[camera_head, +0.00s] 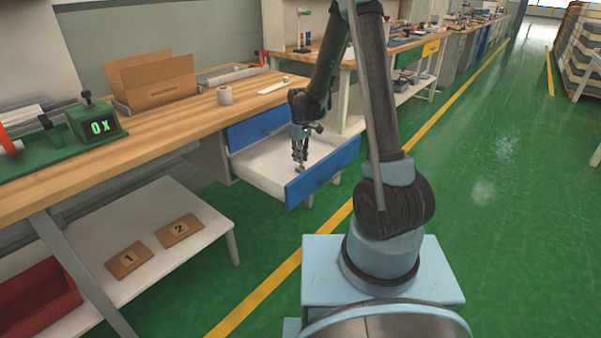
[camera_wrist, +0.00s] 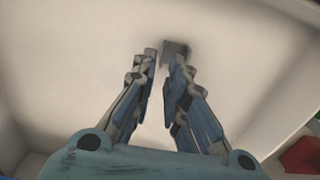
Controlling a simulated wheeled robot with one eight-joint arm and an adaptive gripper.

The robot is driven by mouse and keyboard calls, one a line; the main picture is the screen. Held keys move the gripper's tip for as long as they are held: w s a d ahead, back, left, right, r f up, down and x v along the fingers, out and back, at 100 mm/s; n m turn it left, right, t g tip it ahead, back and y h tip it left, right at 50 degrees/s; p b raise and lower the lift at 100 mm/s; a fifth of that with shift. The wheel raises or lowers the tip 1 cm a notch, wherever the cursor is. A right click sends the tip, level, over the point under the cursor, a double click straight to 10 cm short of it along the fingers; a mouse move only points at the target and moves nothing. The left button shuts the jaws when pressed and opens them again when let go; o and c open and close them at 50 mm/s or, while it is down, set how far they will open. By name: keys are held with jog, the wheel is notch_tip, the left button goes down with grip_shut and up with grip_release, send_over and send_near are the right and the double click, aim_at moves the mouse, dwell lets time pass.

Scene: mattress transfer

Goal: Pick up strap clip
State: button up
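My gripper (camera_head: 300,164) points down into an open drawer with a blue front. In the wrist view, my gripper's fingertips (camera_wrist: 164,60) are a little apart, with pale drawer floor showing between them. A small dark grey piece, likely the strap clip (camera_wrist: 176,47), lies just beyond the tips, nearer the right finger, which partly hides it. Whether a finger touches it I cannot tell. In the head view the strap clip (camera_head: 299,169) is a tiny dark spot at the fingertips.
The drawer's blue front (camera_head: 322,172) and pale walls surround my gripper. The wooden bench (camera_head: 165,130) is left of the drawer, with a cardboard box (camera_head: 152,80), a tape roll (camera_head: 225,95) and a green device (camera_head: 98,120). A white lower shelf (camera_head: 190,205) stands below.

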jog(key=shift+a+f, duration=0.1)
jog(key=shift+f, duration=1.55)
grip_shut()
